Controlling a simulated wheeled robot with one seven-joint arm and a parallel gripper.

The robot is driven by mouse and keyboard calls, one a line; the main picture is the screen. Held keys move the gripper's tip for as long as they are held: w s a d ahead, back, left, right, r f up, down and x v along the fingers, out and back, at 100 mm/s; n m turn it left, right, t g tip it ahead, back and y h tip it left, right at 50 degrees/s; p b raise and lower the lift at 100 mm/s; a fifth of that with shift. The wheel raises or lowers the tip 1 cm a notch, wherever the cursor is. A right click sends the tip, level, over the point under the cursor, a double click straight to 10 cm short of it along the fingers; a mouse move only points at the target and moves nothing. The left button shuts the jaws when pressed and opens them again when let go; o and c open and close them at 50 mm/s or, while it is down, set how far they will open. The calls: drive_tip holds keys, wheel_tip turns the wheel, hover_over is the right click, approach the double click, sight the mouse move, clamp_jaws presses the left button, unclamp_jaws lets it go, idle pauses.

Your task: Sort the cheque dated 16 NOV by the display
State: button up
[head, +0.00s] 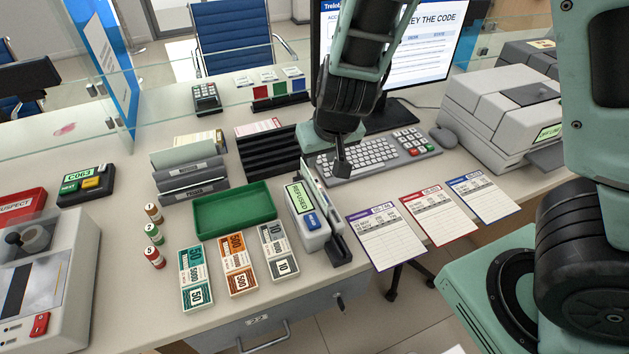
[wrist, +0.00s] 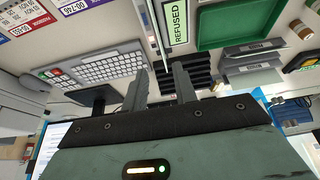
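A small white reader (head: 312,238) stands near the counter's front edge; its green display (head: 299,198) reads REFUSED, and it also shows in the wrist view (wrist: 177,22). A thin pale upright sheet (head: 318,183) stands at the reader's slot, apparently the cheque; its date is not readable from here. In the wrist view it is nearly edge-on (wrist: 157,35). My gripper (head: 342,170) hangs just above and behind the reader, pointing down. In the wrist view my gripper's fingers (wrist: 158,85) are apart, with no object clearly clamped between them.
A green tray (head: 235,212) and banknote bundles lie left of the reader. A dark slotted rack (head: 268,152) and stacked grey trays (head: 190,178) stand behind. Printed cards (head: 386,236) lie to the right, before the keyboard (head: 366,160). A glass screen crosses the back.

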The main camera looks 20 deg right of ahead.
sight(313, 180)
drive_tip(key=b+x, duration=0.5)
drive_tip(key=x, duration=0.7)
drive_tip(key=shift+w+f, duration=0.1)
drive_tip(key=shift+f, duration=0.3)
clamp_jaws()
drive_tip(key=shift+r, duration=0.1)
wheel_tip(313, 180, up, 11)
drive_tip(key=p, duration=1.1)
drive_tip(key=shift+r+p, duration=0.15)
drive_tip(key=shift+p, duration=0.2)
idle(0.5)
